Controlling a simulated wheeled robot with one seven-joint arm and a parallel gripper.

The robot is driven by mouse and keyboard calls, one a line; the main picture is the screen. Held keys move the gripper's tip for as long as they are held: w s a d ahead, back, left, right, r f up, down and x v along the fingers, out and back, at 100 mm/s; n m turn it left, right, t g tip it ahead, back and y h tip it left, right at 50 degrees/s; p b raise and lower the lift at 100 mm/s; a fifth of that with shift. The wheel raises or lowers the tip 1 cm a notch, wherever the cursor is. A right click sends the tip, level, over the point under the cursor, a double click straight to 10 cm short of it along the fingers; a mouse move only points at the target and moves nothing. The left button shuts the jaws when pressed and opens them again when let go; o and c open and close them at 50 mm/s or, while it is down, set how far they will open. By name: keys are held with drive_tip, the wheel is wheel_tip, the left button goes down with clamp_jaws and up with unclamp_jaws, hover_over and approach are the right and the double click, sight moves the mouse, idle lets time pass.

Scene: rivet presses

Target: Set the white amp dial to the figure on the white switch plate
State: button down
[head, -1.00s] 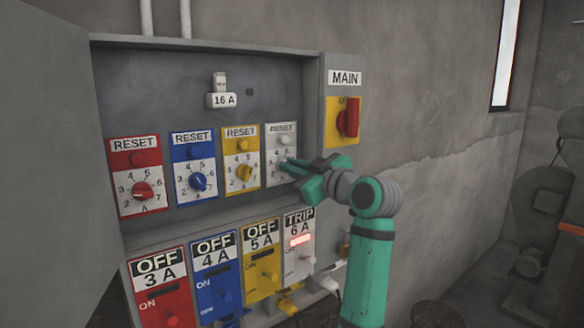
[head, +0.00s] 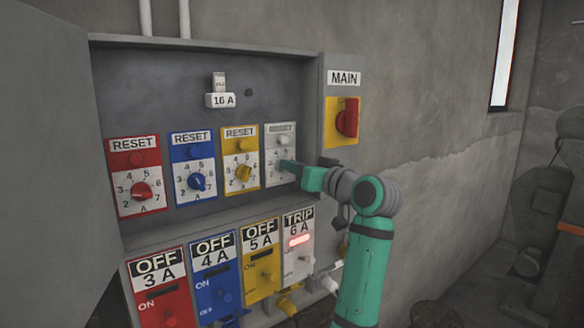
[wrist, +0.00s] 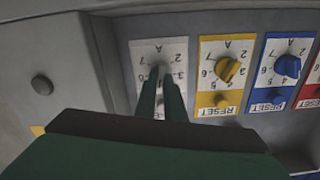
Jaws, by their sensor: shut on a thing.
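The white amp dial plate (head: 275,147) is the rightmost of the dial plates in the head view. It also shows in the wrist view (wrist: 145,50), where the picture is upside down. My gripper (head: 285,164) reaches in from the right and is shut on the white dial's knob. In the wrist view my gripper's fingers (wrist: 162,92) cover the knob, so its pointer and setting are hidden. The white switch plate (head: 297,262) below reads TRIP 6 A, with a lit red lamp (head: 301,239).
Red (head: 141,190), blue (head: 196,182) and yellow (head: 243,172) dials sit to the left, each with a RESET button above. Coloured switch plates below read OFF. A red MAIN switch (head: 348,118) on a yellow plate is at the right. An open cabinet door (head: 45,160) stands left.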

drive_tip(key=m, duration=0.6)
drive_tip(key=shift+w+d, duration=0.1)
drive_tip(key=shift+d, duration=0.05)
drive_tip(key=m, duration=0.6)
drive_tip(key=shift+d+f, duration=0.1)
drive_tip(key=shift+f, duration=0.05)
idle(0.4)
drive_tip(key=c, duration=1.8)
unclamp_jaws()
drive_tip(key=shift+w+f, duration=0.1)
drive_tip(key=shift+c, duration=0.2)
drive_tip(key=v, duration=1)
drive_tip(key=shift+s+d, duration=0.2)
drive_tip(key=shift+s, duration=0.15)
